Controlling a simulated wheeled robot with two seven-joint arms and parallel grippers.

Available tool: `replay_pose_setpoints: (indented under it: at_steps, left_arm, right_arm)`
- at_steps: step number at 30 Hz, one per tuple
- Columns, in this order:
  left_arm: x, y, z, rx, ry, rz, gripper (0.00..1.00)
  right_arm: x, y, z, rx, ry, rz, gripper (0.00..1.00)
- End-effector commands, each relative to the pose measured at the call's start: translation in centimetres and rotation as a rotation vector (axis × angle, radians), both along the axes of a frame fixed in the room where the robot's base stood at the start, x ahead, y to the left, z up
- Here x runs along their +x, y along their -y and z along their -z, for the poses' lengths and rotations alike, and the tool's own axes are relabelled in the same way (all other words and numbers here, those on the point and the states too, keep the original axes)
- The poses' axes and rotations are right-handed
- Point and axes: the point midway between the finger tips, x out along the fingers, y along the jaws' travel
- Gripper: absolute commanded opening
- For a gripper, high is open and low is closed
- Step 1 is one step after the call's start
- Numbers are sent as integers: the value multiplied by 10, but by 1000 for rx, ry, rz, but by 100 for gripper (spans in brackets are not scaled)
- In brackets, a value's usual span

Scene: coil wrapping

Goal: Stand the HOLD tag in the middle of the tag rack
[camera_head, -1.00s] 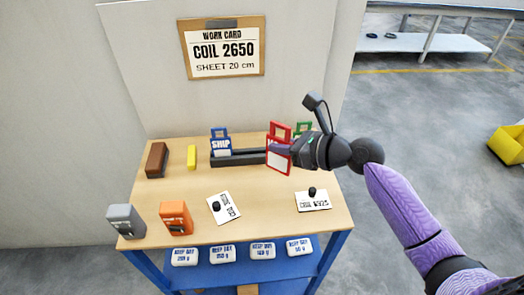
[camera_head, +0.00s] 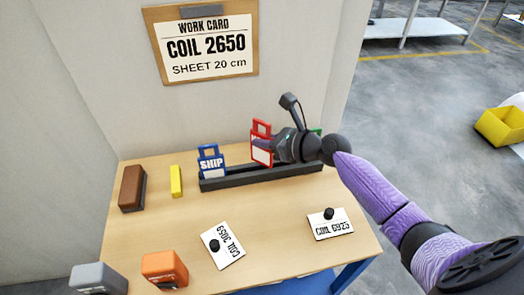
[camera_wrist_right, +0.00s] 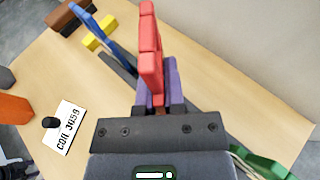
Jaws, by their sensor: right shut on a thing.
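The red-framed tag (camera_head: 262,154), its lettering mostly hidden, is upright at the middle of the black tag rack (camera_head: 232,182). My right gripper (camera_head: 274,148) is shut on its right side. In the right wrist view the red tag (camera_wrist_right: 150,55) shows edge-on between the purple fingers (camera_wrist_right: 157,92). Its lower edge is close to the rack's top; I cannot tell whether it is in the slot. The blue SHIP tag (camera_head: 211,163) stands at the rack's left end. A green tag (camera_head: 317,131) is mostly hidden behind my gripper at the right end.
Two white coil cards with black knobs, COIL 3059 (camera_head: 224,246) and COIL 6925 (camera_head: 330,226), lie in front of the rack. A brown block (camera_head: 132,187) and a yellow block (camera_head: 176,181) are at left. Grey (camera_head: 98,279) and orange (camera_head: 164,269) items are front left.

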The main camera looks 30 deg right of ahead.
Motion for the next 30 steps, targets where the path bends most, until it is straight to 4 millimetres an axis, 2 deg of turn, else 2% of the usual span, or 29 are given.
replay_pose_setpoints:
  at_steps: [1,8,18,19,24,30]
  left_arm:
    - [0,1,5,-2,0,1,65]
    - [3,2,2,-5,7,3,65]
    - [2,2,6,-4,6,1,65]
    - [2,2,6,-5,6,0,65]
    - [2,2,6,-4,6,0,65]
    - [2,1,6,-3,5,-1,65]
  right_arm:
    - [0,0,7,2,-1,1,0]
    - [0,0,4,0,1,1,0]
    - [0,0,14,0,1,1,0]
    - [0,0,15,0,1,1,13]
    - [0,0,14,-1,2,1,46]
    - [0,0,14,0,1,1,46]
